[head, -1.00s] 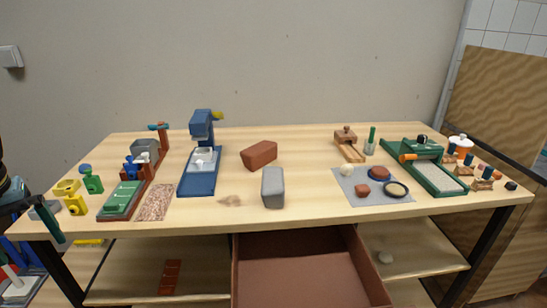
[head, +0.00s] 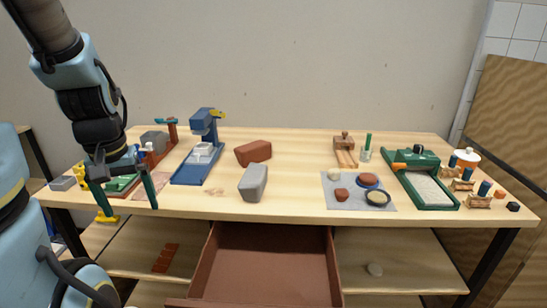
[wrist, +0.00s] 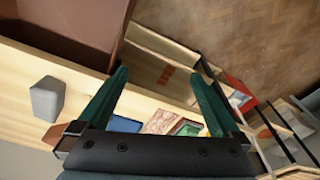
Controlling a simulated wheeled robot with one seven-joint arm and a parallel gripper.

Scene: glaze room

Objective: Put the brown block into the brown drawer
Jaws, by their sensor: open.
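The brown block (head: 253,152) lies on the tabletop near its middle, behind a grey block (head: 252,182). The brown drawer (head: 263,262) stands open and empty-looking below the table's front edge; its front panel is at the bottom of the head view. A corner of it also shows at the top left of the wrist view (wrist: 75,22). My gripper (head: 128,205) is open and empty, pointing down over the table's left end, well left of block and drawer. In the wrist view, its two green fingers (wrist: 160,75) stand wide apart with nothing between them.
A blue press (head: 202,150) stands left of the brown block. A grey mat (head: 333,198) with small pieces and a green roller tray (head: 428,188) are to the right. Shelves flank the drawer; one holds reddish pieces (head: 165,258). Bare tabletop lies right of the brown block.

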